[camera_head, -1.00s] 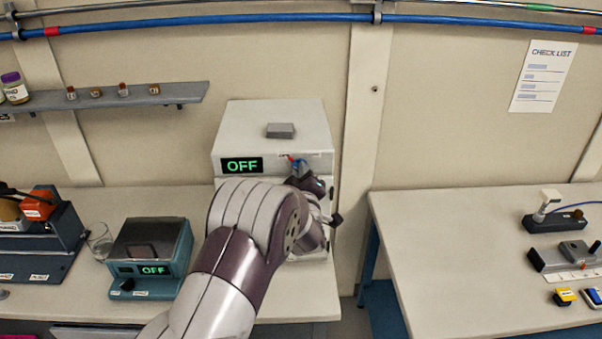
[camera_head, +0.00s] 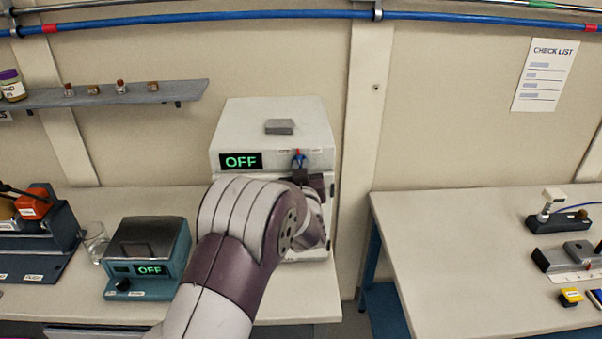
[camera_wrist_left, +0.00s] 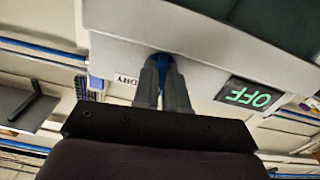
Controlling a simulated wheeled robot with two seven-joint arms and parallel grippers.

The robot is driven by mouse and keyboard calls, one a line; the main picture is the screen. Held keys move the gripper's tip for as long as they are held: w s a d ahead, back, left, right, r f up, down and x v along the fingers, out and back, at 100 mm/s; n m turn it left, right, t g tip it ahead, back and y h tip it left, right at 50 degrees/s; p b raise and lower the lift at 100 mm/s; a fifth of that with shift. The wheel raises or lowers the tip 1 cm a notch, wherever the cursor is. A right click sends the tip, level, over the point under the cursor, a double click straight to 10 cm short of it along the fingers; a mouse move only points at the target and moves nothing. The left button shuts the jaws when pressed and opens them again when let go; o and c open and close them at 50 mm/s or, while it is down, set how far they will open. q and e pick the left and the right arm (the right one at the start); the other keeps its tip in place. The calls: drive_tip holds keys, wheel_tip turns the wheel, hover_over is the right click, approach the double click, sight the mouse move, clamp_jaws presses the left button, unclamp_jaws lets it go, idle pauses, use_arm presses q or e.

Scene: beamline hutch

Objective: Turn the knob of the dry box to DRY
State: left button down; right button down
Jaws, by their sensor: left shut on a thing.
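The white dry box (camera_head: 228,133) stands at the back of the left bench, its green display (camera_head: 241,161) reading OFF. Its small blue knob (camera_head: 299,161) is on the front, right of the display, with a red mark at its top. My left gripper (camera_head: 300,172) is shut on the knob from the front. In the left wrist view, where the display appears upside down, both fingers (camera_wrist_left: 163,80) close on the blue knob (camera_wrist_left: 162,59). The DRY label (camera_wrist_left: 127,79) is beside it. The fingers hide much of the knob. My right gripper is out of view.
A teal instrument (camera_head: 148,255), also reading OFF, stands left of my left arm, with a glass beaker (camera_head: 96,240) beside it. A grey block (camera_head: 280,127) lies on the dry box. A shelf (camera_head: 150,95) with small bottles is at upper left.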

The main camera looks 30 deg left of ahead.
use_arm(q)
drive_tip(key=m, duration=1)
idle(0.6)
drive_tip(key=c, duration=1.5)
unclamp_jaws()
drive_tip(key=shift+o, duration=0.2)
drive_tip(key=shift+s+r, duration=0.1)
